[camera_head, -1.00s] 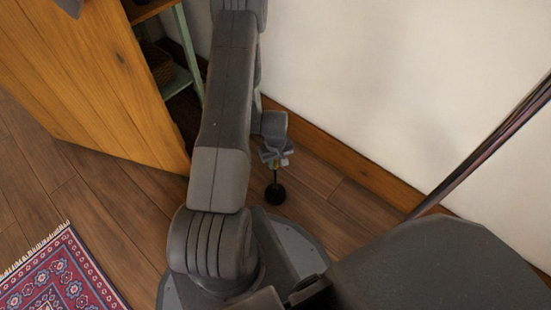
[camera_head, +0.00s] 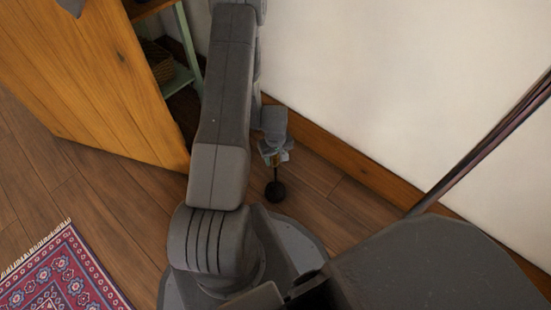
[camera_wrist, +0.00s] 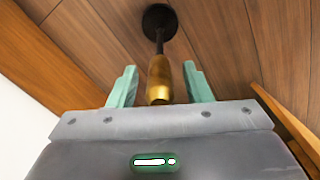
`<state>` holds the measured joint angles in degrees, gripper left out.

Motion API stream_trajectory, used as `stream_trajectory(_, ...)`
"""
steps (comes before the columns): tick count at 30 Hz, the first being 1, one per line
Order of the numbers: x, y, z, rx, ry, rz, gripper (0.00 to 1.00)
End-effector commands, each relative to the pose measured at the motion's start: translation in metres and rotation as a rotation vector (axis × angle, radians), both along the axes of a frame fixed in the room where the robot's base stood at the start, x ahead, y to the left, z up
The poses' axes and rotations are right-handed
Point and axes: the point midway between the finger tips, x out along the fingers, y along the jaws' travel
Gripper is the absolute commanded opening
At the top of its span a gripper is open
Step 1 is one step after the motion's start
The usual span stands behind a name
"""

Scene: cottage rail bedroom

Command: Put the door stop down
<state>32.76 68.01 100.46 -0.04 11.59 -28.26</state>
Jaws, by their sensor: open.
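The door stop has a brass handle (camera_wrist: 159,82), a thin dark rod and a round black base (camera_wrist: 159,22). In the wrist view the handle is between the two green fingers of my gripper (camera_wrist: 160,72), with a gap on each side. My gripper is open around the handle. In the head view my gripper (camera_head: 275,154) is low beside the wall, and the black base (camera_head: 275,192) shows just below it against the floorboards. The head view does not clearly show whether the base touches the floor.
A white wall (camera_head: 380,80) with a wooden skirting board (camera_head: 350,166) runs along the right. An orange wooden panel (camera_head: 90,80) and a green shelf unit (camera_head: 184,60) stand at the left. A patterned rug (camera_head: 60,275) lies at the lower left. Bare floor (camera_head: 110,215) is between.

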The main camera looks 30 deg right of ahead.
Motion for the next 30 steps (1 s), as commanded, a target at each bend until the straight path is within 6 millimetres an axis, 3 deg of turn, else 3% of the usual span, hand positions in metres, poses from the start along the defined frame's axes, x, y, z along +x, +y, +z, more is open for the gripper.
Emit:
stream_trajectory(1,0.001,-0.001,0.017,-0.002,-0.004,0.0,0.45)
stream_trajectory(6,0.001,-0.001,0.056,-0.002,-0.004,0.0,0.45)
stream_trajectory(12,0.001,-0.001,0.09,-0.002,-0.003,0.0,0.45)
stream_trajectory(18,0.001,0.0,0.103,-0.001,-0.002,0.0,0.45)
stream_trajectory(30,0.0,0.0,0.103,-0.001,-0.001,0.0,0.45)
